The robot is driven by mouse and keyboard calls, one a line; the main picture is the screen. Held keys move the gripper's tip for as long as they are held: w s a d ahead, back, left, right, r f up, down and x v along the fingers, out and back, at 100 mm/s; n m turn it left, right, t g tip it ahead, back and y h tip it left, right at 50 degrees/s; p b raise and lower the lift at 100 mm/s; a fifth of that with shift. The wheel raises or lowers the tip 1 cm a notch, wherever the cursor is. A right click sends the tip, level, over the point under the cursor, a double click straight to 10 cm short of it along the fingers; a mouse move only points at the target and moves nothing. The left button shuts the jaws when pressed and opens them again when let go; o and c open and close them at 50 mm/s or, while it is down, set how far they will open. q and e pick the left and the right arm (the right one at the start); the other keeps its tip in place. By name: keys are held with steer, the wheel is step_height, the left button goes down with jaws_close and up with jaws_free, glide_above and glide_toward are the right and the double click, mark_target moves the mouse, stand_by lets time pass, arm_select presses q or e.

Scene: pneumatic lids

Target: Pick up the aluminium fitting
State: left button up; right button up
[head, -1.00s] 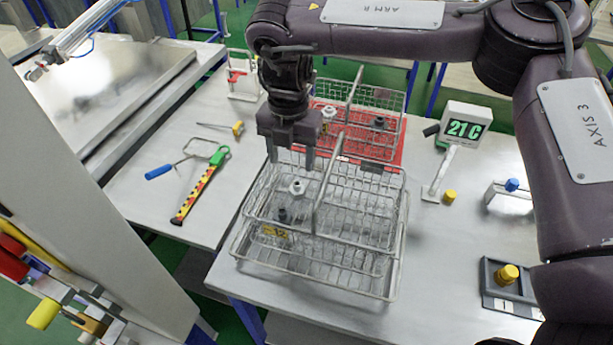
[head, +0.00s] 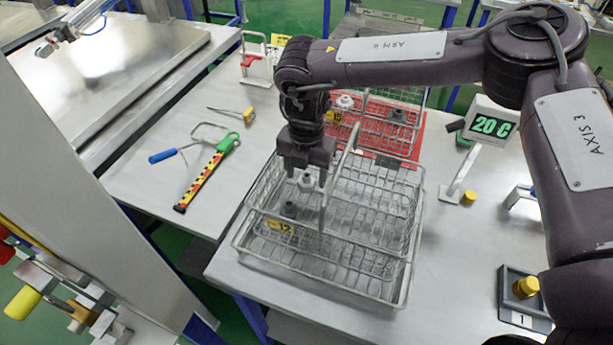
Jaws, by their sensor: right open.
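A light grey fitting (head: 305,180), which looks like the aluminium one, stands in the left part of the near wire basket (head: 412,215). A dark grey fitting (head: 290,208) stands just in front of it, by a yellow tag reading 12. My right gripper (head: 306,178) points down over the near basket with its jaws open. Its fingertips are on either side of the light fitting in the picture; I cannot tell whether they touch it. My left gripper is not in view.
The near basket's upright handle (head: 335,185) stands close to the right of my gripper. Behind is another wire basket on a red mat (head: 413,150), with a pale fitting (head: 345,101) and a dark one (head: 397,116). A temperature display (head: 492,125) stands at right.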

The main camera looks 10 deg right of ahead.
step_height(320, 180, down, 2)
steer(key=shift+w+d, duration=0.1)
steer(key=shift+c, duration=0.3)
steer(key=c, duration=1)
steer(key=shift+r, duration=0.1)
steer(key=shift+c, duration=0.2)
steer(key=shift+r, duration=0.1)
